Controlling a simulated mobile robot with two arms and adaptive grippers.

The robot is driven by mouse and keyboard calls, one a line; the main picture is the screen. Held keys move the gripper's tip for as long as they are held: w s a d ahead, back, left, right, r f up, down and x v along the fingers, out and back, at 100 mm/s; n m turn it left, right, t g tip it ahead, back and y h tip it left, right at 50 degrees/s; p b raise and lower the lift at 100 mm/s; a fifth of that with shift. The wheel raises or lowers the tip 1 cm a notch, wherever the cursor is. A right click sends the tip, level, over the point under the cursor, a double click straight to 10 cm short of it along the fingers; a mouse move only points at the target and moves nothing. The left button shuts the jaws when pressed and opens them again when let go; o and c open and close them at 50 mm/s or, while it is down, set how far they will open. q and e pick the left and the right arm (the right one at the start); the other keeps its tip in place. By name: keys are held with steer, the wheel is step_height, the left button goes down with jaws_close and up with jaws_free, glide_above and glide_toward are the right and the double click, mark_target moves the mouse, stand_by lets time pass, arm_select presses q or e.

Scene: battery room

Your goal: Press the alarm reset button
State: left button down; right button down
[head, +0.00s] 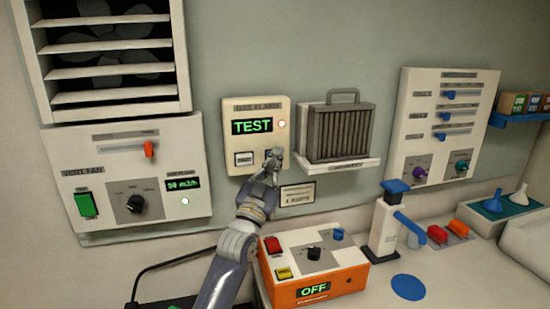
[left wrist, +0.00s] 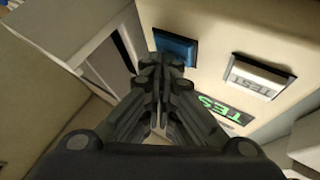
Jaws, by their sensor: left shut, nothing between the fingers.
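The gas alarm panel (head: 240,110) is a cream box on the wall with a green TEST display (head: 252,127) and a lit round lamp (head: 281,124). Its white TEST button (head: 244,159) is at lower left and also shows in the left wrist view (left wrist: 262,77). A blue button (left wrist: 177,46), whose label I cannot read, shows in the left wrist view; in the head view my gripper covers that spot. My left gripper (head: 273,156) is shut and empty, its tips (left wrist: 161,64) at the blue button's edge; whether they touch is unclear. My right gripper is out of view.
A grey filter (head: 338,132) on a shelf is close right of the panel. An orange device (head: 345,283) with an OFF display stands on the counter below. A vent fan panel (head: 100,160) is at left, a slider panel (head: 430,105) at right.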

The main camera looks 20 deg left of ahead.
arm_select(q)
steer(key=shift+w+a, duration=0.1)
steer(key=shift+w, duration=0.05)
stand_by(0.5)
steer(key=shift+s+d+p, duration=0.45)
steer(key=shift+s+d, duration=0.05)
steer(key=shift+s, duration=0.25)
steer(key=s+d+p, duration=0.1)
steer(key=s, duration=0.1)
steer(key=s+d+p, duration=0.1)
steer(key=s, duration=0.1)
steer(key=shift+d, duration=0.4)
steer(key=shift+f, duration=0.1)
stand_by(0.4)
